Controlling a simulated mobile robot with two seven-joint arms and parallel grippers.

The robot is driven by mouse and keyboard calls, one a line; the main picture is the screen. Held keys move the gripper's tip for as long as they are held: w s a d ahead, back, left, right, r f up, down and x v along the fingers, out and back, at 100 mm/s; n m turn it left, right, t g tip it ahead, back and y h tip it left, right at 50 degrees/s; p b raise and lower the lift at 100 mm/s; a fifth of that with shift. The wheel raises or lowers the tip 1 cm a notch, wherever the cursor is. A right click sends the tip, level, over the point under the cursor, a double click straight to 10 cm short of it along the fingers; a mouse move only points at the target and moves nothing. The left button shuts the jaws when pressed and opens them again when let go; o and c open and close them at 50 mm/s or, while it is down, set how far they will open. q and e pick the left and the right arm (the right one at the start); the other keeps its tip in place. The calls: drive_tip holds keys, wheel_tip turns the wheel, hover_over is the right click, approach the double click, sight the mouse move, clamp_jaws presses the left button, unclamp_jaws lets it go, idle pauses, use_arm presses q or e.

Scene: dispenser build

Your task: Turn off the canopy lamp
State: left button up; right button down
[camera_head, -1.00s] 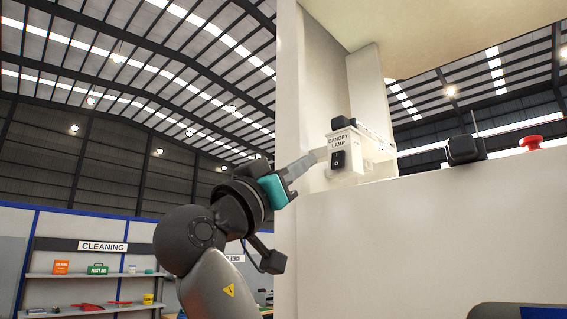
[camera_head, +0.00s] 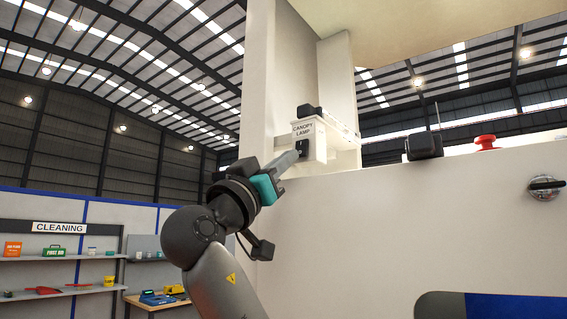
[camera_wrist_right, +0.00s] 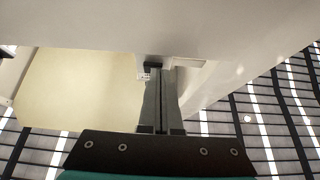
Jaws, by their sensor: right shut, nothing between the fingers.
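The white canopy lamp switch box (camera_head: 318,148), labelled "CANOPY LAMP", is mounted on the cream machine by its upright post in the head view. Its black rocker switch (camera_head: 303,147) is on the face below the label, partly covered by my fingertips. My right gripper (camera_head: 297,154) is shut and empty, with its tips at the rocker's lower edge; I cannot tell if they touch it. In the right wrist view, the closed fingers (camera_wrist_right: 161,75) point at a small labelled part of the box (camera_wrist_right: 143,75). My left gripper is out of view.
The cream machine body (camera_head: 400,220) fills the right side. A black device (camera_head: 424,146), a red button (camera_head: 486,142) and a rotary handle (camera_head: 545,187) are to the right of the box. A cleaning shelf (camera_head: 60,258) is far left. Open air lies left of the post.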

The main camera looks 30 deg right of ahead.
drive_tip(key=d+h+b, duration=0.1)
drive_tip(key=b, duration=0.1)
drive_tip(key=f+t+h+b, duration=0.1)
drive_tip(key=b, duration=0.2)
drive_tip(key=shift+w+d+f+h+b, duration=0.2)
drive_tip(key=shift+w+d+h+b, duration=0.1)
drive_tip(key=shift+w+d+b, duration=0.1)
